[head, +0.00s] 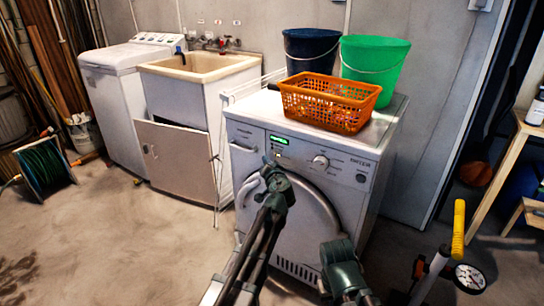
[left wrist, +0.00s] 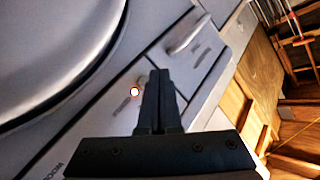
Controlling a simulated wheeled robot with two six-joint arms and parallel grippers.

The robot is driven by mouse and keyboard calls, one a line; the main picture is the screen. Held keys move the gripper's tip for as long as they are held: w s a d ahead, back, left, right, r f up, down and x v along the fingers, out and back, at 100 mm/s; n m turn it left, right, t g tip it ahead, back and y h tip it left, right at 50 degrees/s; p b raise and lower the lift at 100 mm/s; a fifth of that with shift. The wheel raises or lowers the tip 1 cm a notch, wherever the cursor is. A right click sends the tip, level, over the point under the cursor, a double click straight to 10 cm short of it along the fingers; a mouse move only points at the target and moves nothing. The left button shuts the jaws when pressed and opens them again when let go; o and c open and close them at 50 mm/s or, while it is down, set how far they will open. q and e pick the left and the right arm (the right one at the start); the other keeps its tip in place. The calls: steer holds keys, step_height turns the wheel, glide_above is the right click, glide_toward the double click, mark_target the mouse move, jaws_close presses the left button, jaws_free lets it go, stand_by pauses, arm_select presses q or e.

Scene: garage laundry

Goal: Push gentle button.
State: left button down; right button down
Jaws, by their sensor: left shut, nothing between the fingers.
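A white front-loading machine (head: 355,175) stands in the middle of the head view, with a green display (head: 279,140) and a round knob (head: 321,161) on its panel. My left gripper (head: 268,160) is at the panel below the display, its fingers shut and empty. In the left wrist view the shut fingers (left wrist: 160,80) point at the panel, just right of a small round lit button (left wrist: 134,91). I cannot tell whether they touch the panel. Its label is too blurred to read, so I cannot tell whether it is the gentle button.
An orange basket (head: 318,99), a dark bucket (head: 309,48) and a green bucket (head: 373,66) stand on the machine. A sink cabinet (head: 172,155) is to the left. A yellow-handled pump (head: 457,235) stands at the front right. The floor at left front is mostly clear.

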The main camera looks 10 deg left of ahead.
arm_select(q)
steer(key=s, duration=0.1)
steer(key=s+a, duration=0.1)
steer(key=s, duration=0.3)
steer(key=shift+a, duration=0.35)
steer(key=s+d+f+g+h, duration=0.2)
steer(key=s+d+f+g, duration=0.35)
steer(key=s, duration=0.45)
steer(key=s+d+f+m+g+h, duration=0.1)
steer(key=s+d+f+g, duration=0.5)
steer(key=s, duration=0.5)
steer(key=s+d+f+g+h, duration=0.2)
steer(key=s+d+f+g, duration=0.15)
steer(key=s+f, duration=0.5)
steer(key=s+d+r+p, duration=0.1)
steer(key=r+p, duration=1.5)
steer(key=r, duration=0.1)
steer(key=s+r+p, duration=0.2)
steer(key=r+p, duration=1.5)
steer(key=shift+s+d+r+h, duration=0.2)
steer(key=shift+d+r+h, duration=0.2)
